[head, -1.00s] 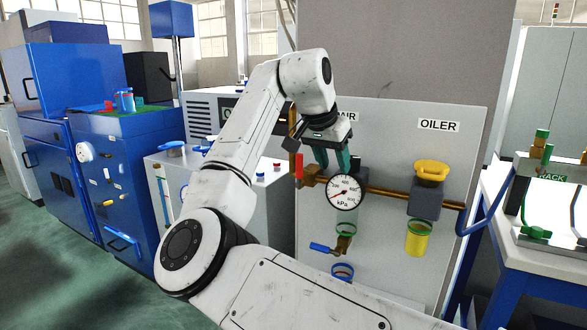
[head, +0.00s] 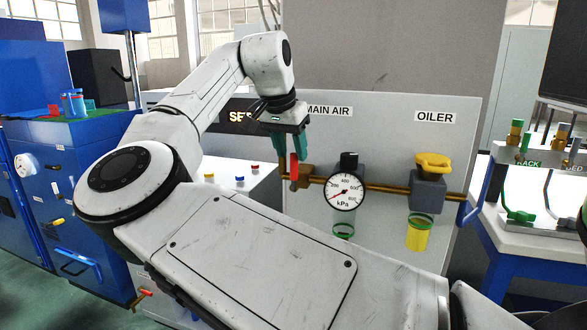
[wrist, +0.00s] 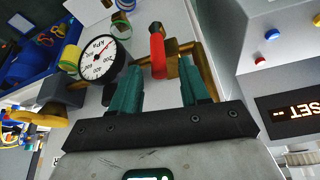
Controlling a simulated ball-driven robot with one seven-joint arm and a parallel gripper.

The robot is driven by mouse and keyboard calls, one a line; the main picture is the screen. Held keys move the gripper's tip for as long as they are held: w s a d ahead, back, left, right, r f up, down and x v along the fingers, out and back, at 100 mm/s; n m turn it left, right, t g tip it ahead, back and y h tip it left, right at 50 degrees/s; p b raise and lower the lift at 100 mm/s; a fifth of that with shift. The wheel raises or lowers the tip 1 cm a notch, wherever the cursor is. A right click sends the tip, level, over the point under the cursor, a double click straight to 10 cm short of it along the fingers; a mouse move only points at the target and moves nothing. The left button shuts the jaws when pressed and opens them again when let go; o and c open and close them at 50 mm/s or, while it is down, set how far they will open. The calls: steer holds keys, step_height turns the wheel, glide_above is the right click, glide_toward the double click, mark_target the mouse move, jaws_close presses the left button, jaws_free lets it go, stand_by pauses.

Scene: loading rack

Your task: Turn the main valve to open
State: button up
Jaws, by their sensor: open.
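The main valve has a red lever handle (head: 294,168) standing upright in front of a brass valve body (head: 306,178) on the pipe, under the MAIN AIR label. My gripper (head: 289,150) is open above the handle, its teal fingers pointing down, with the handle's upper part close to the fingertips. In the wrist view, the red handle (wrist: 157,52) reaches into the gap between the two open fingers (wrist: 160,72), nearer the left one. A clear gap shows on its right, and contact cannot be told. The brass body (wrist: 173,66) shows behind it.
A round kPa gauge (head: 345,192) sits just right of the valve, its needle at the lower left. The oiler (head: 428,190) with a yellow knob (head: 433,163) is farther right. A cabinet with small coloured buttons (head: 240,179) is to the left.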

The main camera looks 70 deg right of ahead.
mark_target(296, 165)
steer(key=shift+b+x, duration=0.3)
steer(key=shift+x, duration=2.4)
steer(key=shift+s, duration=0.1)
steer(key=shift+c, duration=0.2)
jaws_close()
